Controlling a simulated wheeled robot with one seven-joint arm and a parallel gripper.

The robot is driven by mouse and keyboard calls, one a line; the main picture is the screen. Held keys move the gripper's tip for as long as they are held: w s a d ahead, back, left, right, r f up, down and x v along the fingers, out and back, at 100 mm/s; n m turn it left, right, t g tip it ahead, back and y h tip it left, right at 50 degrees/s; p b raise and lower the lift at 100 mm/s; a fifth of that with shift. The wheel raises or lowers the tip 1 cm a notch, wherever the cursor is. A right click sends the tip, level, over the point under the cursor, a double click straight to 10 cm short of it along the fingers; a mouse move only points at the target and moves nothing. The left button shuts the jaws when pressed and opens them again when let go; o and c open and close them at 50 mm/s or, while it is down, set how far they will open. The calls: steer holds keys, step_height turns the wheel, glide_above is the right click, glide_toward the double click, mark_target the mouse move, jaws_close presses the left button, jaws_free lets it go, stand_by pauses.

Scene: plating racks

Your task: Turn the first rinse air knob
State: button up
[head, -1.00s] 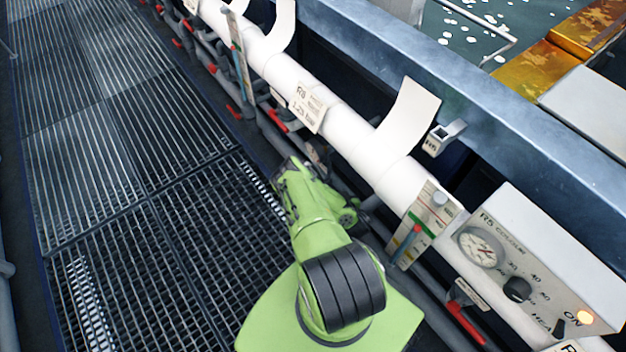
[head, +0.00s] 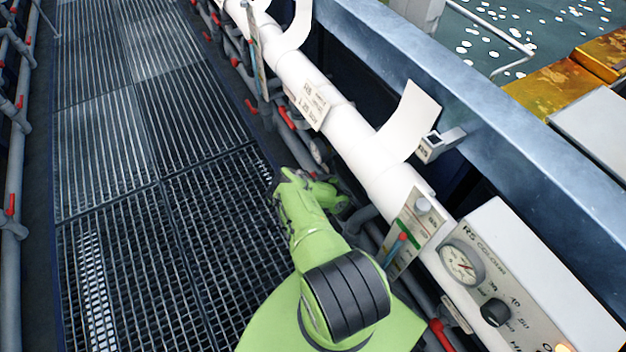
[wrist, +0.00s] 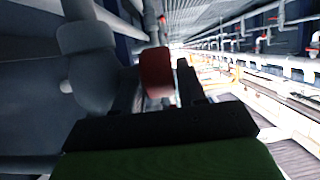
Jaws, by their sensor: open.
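In the wrist view a red knob (wrist: 157,72) stands between the two dark fingers of my gripper (wrist: 156,80). The fingers are apart, one on each side of it. A narrow gap shows at the right finger; I cannot tell whether the left one touches. A grey pipe or valve body (wrist: 88,50) lies to the left of the knob. In the head view my green arm reaches down beside the white pipe (head: 345,130), and its own body hides the fingertips and the knob. No label for this knob is readable.
A flow gauge panel (head: 408,232) and a grey R5 control box (head: 535,270) with a dial stand right of my arm. Red-handled valves (head: 287,118) and grey pipes run under the white pipe. The grated walkway (head: 130,150) on the left is clear.

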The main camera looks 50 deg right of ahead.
steer(key=c, duration=0.7)
steer(key=t+b, duration=0.2)
steer(key=shift+s+f+t+h+b, duration=0.2)
steer(key=shift+f+t+h+b, duration=0.1)
steer(key=shift+t+h, duration=0.1)
steer(key=shift+r+t+h+b, duration=0.3)
steer(key=shift+t+b, duration=0.05)
steer(key=shift+t, duration=0.35)
steer(key=o, duration=0.7)
